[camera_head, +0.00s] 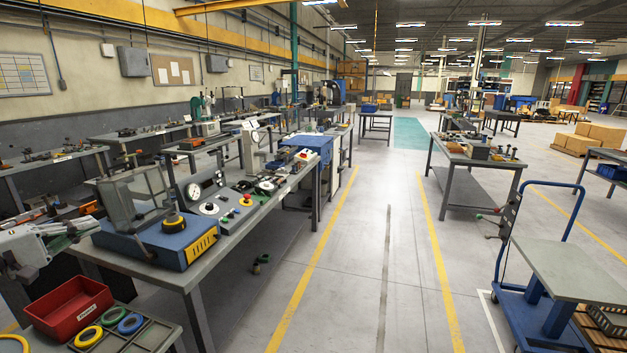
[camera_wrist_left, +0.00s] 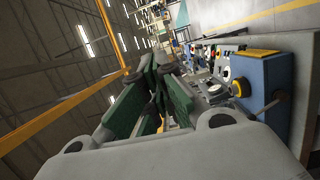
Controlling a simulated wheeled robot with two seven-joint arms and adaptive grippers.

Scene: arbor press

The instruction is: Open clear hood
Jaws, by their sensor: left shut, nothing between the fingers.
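The clear hood (camera_head: 138,197), see-through panels in a grey frame, stands over the left part of a blue machine base (camera_head: 160,243) on the near bench. A black knob with a yellow ring (camera_head: 173,222) sits on the base at the hood's right. My left gripper (camera_head: 82,226) is at the left edge, just left of the hood and base, and looks apart from them. In the left wrist view its green-padded fingers (camera_wrist_left: 152,100) are shut and empty. The blue base (camera_wrist_left: 262,82) also shows there, to the right of the fingers. My right gripper is not in view.
A red bin (camera_head: 70,308) and a tray (camera_head: 128,335) with yellow, green and blue rings are at the lower left. A gauge panel (camera_head: 207,203) and an arbor press (camera_head: 249,150) stand farther along the bench. The aisle floor is clear; a blue cart (camera_head: 550,265) stands right.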

